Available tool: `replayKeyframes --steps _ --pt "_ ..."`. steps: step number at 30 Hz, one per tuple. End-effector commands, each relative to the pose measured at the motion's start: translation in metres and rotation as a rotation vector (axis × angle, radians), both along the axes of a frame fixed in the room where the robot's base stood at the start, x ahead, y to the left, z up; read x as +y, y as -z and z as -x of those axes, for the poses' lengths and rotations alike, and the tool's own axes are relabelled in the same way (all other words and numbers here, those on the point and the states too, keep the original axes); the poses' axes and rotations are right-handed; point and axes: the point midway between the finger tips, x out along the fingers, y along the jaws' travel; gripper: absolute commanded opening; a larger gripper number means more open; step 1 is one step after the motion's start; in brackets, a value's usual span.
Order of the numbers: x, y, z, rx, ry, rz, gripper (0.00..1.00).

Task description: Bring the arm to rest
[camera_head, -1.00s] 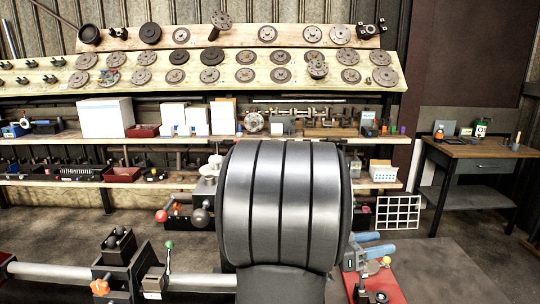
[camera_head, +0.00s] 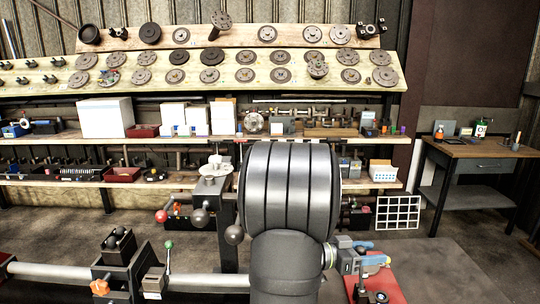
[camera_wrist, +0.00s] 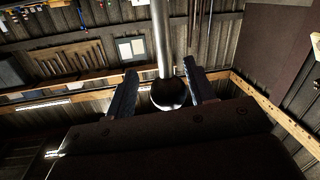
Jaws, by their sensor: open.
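My gripper (camera_head: 372,258) is at the lower right of the head view, beside my large ribbed arm link, above or in front of a red-topped stand. Its blue fingers are partly seen there. In the wrist view my gripper (camera_wrist: 160,68) has its two dark fingers spread apart, one on each side of a bright metal tube (camera_wrist: 162,40). The tube appears between the fingers, and I cannot tell how far beyond them it is. Nothing is seen clamped between the fingers.
A long metal bar (camera_head: 55,273) with black clamp blocks (camera_head: 118,246) runs along the lower left. Shelves (camera_head: 60,140) of parts and boards of round discs stand at the back. A wooden table (camera_head: 470,148) stands at the right. The floor (camera_head: 440,268) right of the stand is clear.

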Motion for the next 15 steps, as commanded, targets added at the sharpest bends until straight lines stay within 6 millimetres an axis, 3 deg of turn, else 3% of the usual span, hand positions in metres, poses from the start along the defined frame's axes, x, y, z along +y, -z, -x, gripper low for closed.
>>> replayKeyframes --steps 6,15 --pt "-0.017 0.000 0.001 -0.005 0.003 -0.107 0.50" --pt "-0.022 0.001 0.001 -0.006 -0.001 -0.154 0.50"
